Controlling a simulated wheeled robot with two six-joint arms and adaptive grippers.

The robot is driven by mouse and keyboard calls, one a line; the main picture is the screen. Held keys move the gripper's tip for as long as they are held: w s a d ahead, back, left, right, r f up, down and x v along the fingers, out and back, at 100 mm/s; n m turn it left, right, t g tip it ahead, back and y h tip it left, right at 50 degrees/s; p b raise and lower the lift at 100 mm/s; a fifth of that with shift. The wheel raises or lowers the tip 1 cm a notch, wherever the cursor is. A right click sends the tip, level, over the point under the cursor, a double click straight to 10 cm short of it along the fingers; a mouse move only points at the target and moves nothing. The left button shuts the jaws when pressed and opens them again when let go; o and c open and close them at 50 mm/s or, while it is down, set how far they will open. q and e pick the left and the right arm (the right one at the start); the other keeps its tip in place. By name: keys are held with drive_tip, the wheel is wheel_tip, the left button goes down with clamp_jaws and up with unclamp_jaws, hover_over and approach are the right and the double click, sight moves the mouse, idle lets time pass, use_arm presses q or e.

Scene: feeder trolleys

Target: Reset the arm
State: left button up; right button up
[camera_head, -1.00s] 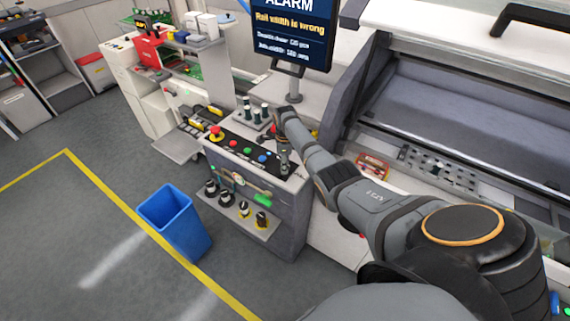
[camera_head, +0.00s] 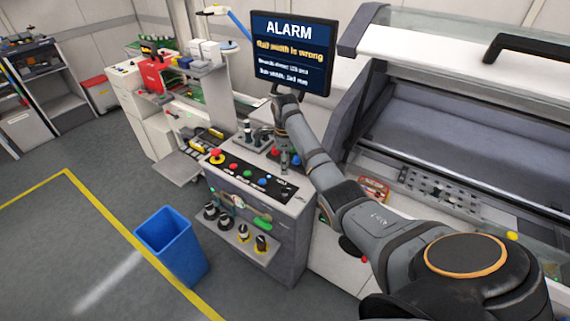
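My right arm comes in from the lower right and reaches up to the machine's control console. My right gripper (camera_head: 286,166) hangs at the arm's far end, over the back right part of the button panel (camera_head: 228,170). It is small and dark here, and I cannot tell whether its fingers are open or shut, or whether they touch the panel. The panel carries a red emergency button (camera_head: 216,156) and several coloured buttons. The monitor (camera_head: 291,52) behind it reads "ALARM, Rail width is wrong". My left gripper is not in view.
A blue bin (camera_head: 172,245) stands on the floor at the left of the console. Several black and white knobs sit on a low shelf (camera_head: 241,236) at the console's front. An open machine bay (camera_head: 440,125) lies to the right.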

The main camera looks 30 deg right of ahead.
drive_tip(key=shift+f, duration=0.1)
idle(0.3)
